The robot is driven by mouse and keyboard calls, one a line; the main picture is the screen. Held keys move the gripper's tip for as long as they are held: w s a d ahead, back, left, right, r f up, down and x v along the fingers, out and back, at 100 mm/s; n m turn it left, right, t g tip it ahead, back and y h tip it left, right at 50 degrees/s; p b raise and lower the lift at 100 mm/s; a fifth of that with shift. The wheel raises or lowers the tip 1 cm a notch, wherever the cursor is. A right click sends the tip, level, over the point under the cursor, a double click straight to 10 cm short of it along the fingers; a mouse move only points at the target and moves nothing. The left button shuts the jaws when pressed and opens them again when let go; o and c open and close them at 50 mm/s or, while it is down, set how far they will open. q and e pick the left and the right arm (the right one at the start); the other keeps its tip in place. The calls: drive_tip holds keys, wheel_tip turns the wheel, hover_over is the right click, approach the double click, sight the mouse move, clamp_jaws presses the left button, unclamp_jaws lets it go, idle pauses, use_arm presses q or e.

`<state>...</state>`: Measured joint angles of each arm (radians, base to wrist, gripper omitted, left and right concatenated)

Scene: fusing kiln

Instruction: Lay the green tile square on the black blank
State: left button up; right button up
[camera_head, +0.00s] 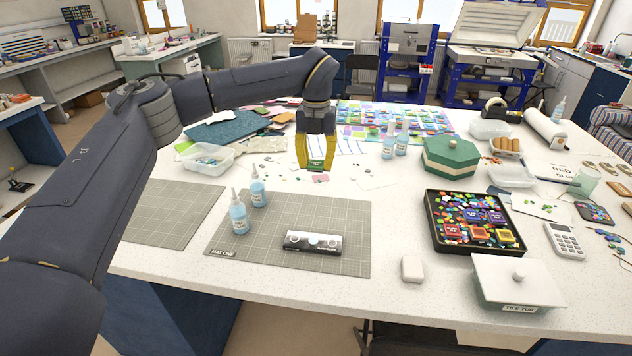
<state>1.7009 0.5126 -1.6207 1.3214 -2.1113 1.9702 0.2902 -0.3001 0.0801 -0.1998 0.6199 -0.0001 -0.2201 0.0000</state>
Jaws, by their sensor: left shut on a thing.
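My left gripper (316,166) has yellow fingers and hangs pointing down over the back middle of the white table. It is shut on a small green tile (316,162) between its fingertips. The black blank (322,247) is a dark strip lying on the grey gridded mat marked MAT ONE (345,221), with small pale and blue pieces on it. The gripper and tile are behind the blank, apart from it. My right gripper is not in view.
Two glue bottles (238,213) stand on the mat left of the blank. A black tray of colored pieces (435,233), a lidded white box (515,288) and a green box (450,158) are at right. A clear tub (206,163) stands at left. The mat right of the blank is clear.

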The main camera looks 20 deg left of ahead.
use_arm(q)
drive_tip(key=r, duration=0.3)
drive_tip(key=shift+s+a, duration=0.25)
drive_tip(key=shift+a, duration=0.15)
drive_tip(key=shift+s+d+r, duration=0.1)
drive_tip(key=shift+s+r, duration=0.35)
drive_tip(key=shift+s, duration=0.4)
hover_over(314, 239)
drive_tip(key=f, duration=0.1)
wheel_tip(314, 239, down, 20)
drive_tip(key=shift+f, duration=0.1)
drive_tip(key=shift+f, duration=0.1)
drive_tip(key=o, duration=1.1)
